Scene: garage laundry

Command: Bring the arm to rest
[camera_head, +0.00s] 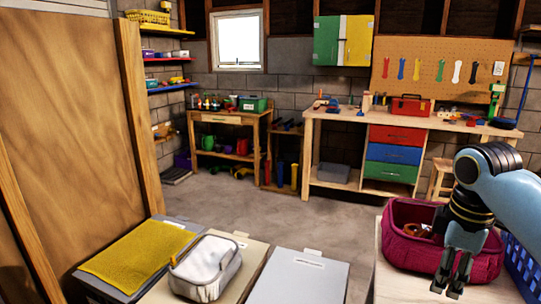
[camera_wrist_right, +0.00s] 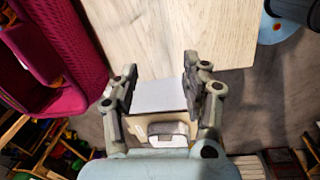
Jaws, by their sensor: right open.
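My right arm comes in from the right edge of the head view. My right gripper (camera_head: 448,290) hangs fingers-down in front of the magenta open-topped bag (camera_head: 408,256), above the light wooden table top (camera_head: 395,290). In the right wrist view the two fingers of my right gripper (camera_wrist_right: 160,68) stand wide apart with nothing held between them. The light wooden top (camera_wrist_right: 170,35) shows beyond the fingertips, and the magenta bag (camera_wrist_right: 75,40) lies to the left. My left gripper is not in view.
A blue basket (camera_head: 521,268) stands right of the magenta bag. Lidded boxes fill the lower front, with a yellow cloth (camera_head: 135,254) and a grey-white pouch (camera_head: 205,268) on top. A workbench (camera_head: 345,114) lines the back wall. The middle floor (camera_head: 270,205) is clear.

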